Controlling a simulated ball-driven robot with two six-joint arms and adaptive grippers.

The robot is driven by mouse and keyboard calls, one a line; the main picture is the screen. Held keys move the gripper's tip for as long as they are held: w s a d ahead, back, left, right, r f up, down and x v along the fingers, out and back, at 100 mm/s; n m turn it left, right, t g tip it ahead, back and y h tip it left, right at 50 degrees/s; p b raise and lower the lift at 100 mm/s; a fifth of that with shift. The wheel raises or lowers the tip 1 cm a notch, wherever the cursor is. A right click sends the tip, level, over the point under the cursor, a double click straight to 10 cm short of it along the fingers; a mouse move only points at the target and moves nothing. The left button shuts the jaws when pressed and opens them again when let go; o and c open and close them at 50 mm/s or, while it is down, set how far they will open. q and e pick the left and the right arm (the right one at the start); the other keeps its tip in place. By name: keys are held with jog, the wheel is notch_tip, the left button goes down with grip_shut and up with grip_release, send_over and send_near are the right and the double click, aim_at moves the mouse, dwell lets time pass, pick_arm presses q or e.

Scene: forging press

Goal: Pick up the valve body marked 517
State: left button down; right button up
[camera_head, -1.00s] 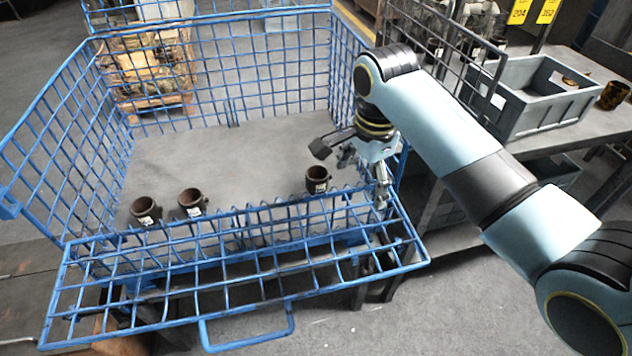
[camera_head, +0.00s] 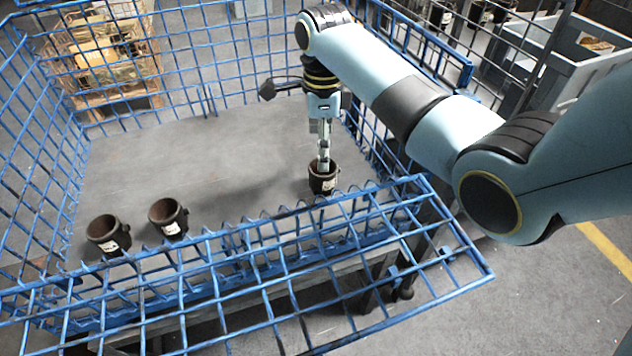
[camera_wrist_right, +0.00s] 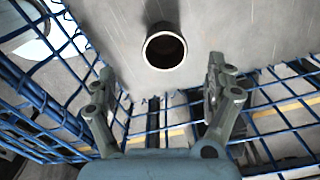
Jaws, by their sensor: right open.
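Three dark brown, cup-like valve bodies stand on the grey floor of the blue wire basket in the head view: a left one (camera_head: 109,235), a middle one (camera_head: 168,217) and a right one (camera_head: 322,182). Each bears a small white label too small to read, so I cannot tell which is 517. My right gripper (camera_head: 324,163) points down at the right valve body. In the right wrist view my right gripper (camera_wrist_right: 160,66) is open and empty; a round valve body opening (camera_wrist_right: 164,48) shows ahead, between and just beyond the fingertips. My left gripper is out of view.
The blue wire basket (camera_head: 220,265) has its front panel folded outward, and its mesh walls stand close to my right arm. A grey crate (camera_head: 575,75) sits at the right. The basket floor behind the valve bodies is clear.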

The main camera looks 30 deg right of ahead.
aim_at(323, 179)
notch_tip(323, 179, down, 5)
jog(key=shift+w+f+b, duration=0.1)
jog(key=shift+b, duration=0.65)
jog(key=f, duration=0.2)
jog(key=f+b, duration=0.1)
jog(key=f, duration=0.1)
jog(key=f+b, duration=0.1)
jog(key=f, duration=0.1)
jog(key=shift+w+d+f, duration=0.1)
jog(key=shift+d, duration=0.25)
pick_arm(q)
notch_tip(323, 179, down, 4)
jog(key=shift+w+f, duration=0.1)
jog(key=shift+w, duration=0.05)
pick_arm(e)
jog(key=c, duration=1.6)
